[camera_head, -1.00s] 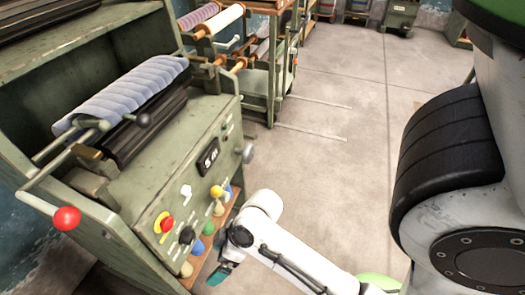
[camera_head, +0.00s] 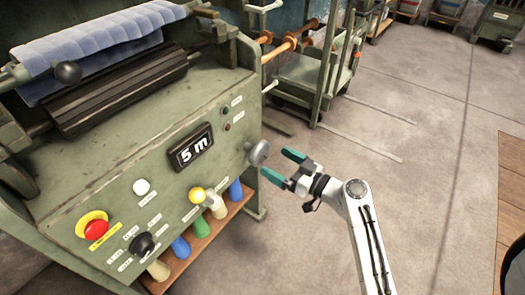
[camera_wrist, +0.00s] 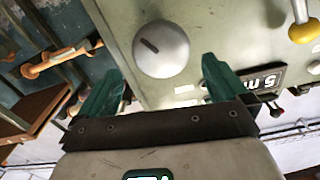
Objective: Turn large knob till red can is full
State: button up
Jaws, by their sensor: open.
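A large grey round knob (camera_head: 258,153) sticks out from the right end of the green machine's front panel. In the wrist view the knob (camera_wrist: 161,46) has a dark index line and sits ahead of my fingers, toward the space between them. My gripper (camera_head: 281,166) has teal fingers, is open and empty, and points at the knob from the right. In the wrist view my gripper (camera_wrist: 162,80) has one finger on each side below the knob; whether either touches it I cannot tell. No red can is in view.
Several coloured rounded items stand on a wooden ledge (camera_head: 190,259) below. Racks (camera_head: 312,80) stand behind. The floor at right is clear.

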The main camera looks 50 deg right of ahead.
aim_at(263, 155)
jog(key=w, duration=0.8)
jog(key=shift+a, duration=0.2)
jog(key=shift+c, duration=0.5)
jog(key=c, duration=0.7)
jog(key=shift+m, duration=0.4)
